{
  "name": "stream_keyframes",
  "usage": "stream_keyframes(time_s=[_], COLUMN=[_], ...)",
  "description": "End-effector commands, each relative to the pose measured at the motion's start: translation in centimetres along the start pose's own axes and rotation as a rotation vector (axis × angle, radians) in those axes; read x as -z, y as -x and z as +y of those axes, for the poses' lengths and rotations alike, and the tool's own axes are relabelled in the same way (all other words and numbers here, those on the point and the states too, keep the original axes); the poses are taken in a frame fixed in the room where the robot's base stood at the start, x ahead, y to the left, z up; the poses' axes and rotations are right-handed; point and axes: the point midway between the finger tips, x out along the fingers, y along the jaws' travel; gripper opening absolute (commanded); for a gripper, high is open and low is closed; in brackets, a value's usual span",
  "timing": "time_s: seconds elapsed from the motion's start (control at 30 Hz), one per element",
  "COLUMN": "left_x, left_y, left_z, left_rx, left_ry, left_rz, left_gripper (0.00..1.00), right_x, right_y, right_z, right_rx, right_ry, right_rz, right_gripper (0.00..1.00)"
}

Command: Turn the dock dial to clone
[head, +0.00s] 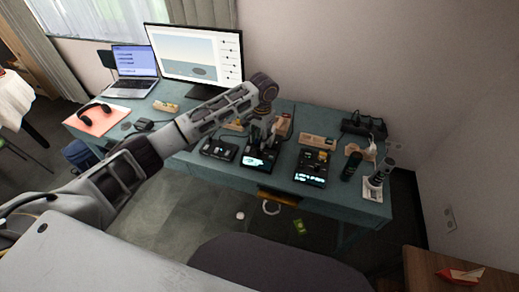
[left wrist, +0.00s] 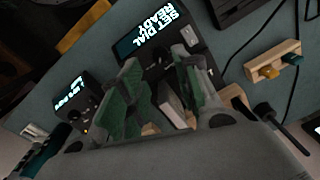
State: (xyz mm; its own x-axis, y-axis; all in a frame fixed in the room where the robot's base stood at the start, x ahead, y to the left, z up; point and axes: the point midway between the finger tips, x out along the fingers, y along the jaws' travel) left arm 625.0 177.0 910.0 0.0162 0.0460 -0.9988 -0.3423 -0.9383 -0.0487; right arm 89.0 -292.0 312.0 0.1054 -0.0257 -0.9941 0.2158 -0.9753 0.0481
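The dock (head: 261,160) is a black device with a lit screen, in the middle of the blue-green desk. In the left wrist view its screen (left wrist: 165,28) reads "SET DIAL READY". Small round knobs show on its face beside the screen, but I cannot read their marks. My left gripper (head: 260,136) is just above the dock, pointing down. I see no contact with a knob. My right gripper is in no view.
Another black device with a lit screen (head: 311,168) stands to the right, and a black device (head: 219,149) to the left. A wooden block with coloured knobs (left wrist: 272,61) lies near. A power strip (head: 364,125), monitor (head: 197,55) and laptop (head: 134,62) are farther off.

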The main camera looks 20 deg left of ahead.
Motion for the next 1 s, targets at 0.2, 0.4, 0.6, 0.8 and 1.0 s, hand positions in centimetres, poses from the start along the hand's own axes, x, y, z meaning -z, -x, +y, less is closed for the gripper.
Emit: stream_keyframes(time_s=[0.2,0.4,0.6,0.8,1.0], left_x=[0.0,0.0,0.0,0.0,0.0], left_y=[-3.0,-5.3,-6.6,-6.9,-6.9], left_z=[0.0,0.0,0.0,0.0,0.0], left_rx=[0.000,-0.001,0.000,0.000,0.000], left_ry=[0.000,0.000,-0.001,-0.001,-0.001], left_rz=[-0.002,-0.001,0.000,0.001,0.001], left_gripper=[0.32,0.32,0.32,0.32,0.28], right_x=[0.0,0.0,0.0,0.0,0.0], right_y=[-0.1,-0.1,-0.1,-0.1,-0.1], right_z=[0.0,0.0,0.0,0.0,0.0], right_rx=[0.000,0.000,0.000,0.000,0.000], right_ry=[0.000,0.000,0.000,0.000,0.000], right_rz=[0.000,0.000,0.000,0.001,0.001], right_gripper=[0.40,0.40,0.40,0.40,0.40])
